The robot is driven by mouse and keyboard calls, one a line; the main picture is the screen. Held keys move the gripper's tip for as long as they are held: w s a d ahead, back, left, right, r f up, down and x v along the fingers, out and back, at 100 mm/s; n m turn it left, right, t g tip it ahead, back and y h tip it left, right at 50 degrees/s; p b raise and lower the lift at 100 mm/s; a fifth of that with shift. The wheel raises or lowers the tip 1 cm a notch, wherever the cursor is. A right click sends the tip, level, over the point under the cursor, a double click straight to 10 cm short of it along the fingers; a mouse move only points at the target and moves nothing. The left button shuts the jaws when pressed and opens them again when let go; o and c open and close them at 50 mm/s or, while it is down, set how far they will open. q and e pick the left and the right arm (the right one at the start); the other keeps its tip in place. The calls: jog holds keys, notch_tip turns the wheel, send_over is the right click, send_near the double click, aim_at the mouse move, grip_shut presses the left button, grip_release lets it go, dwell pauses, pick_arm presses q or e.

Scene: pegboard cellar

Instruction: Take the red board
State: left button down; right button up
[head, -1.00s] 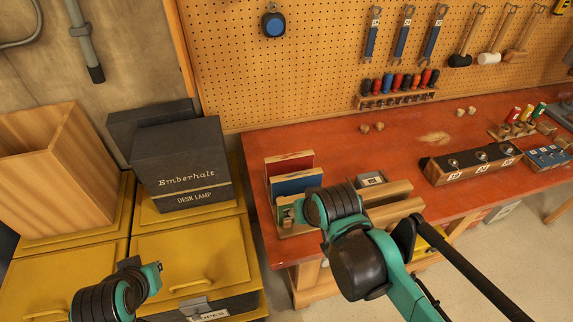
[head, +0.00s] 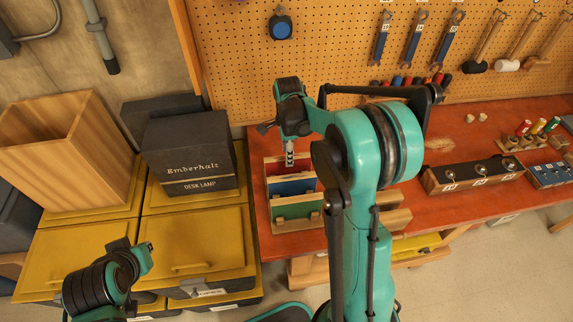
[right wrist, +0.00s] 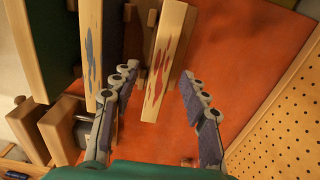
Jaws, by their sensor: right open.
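The red board (head: 272,164) stands upright in a wooden rack (head: 266,214) at the left end of the red workbench, behind a blue board (head: 300,186) and a green board (head: 306,210). My right gripper (head: 289,163) points down over the red board and partly covers it. In the right wrist view the gripper (right wrist: 158,72) is open, with the red board's wooden, red-marked edge (right wrist: 166,55) between its fingers. The left finger there is close to the blue board (right wrist: 94,50); contact cannot be told. My left gripper (head: 140,258) is low at the left, its fingers unclear.
A dark desk lamp box (head: 190,150) and an open wooden bin (head: 70,150) stand on yellow cabinets left of the bench. The pegboard (head: 235,80) rises behind. A block with knobs (head: 475,170) sits to the right on the bench.

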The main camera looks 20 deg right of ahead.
notch_tip(320, 180, down, 7)
jog(key=shift+r+b, duration=0.1)
jog(key=shift+b, duration=0.55)
jog(key=shift+c, duration=0.3)
grip_shut()
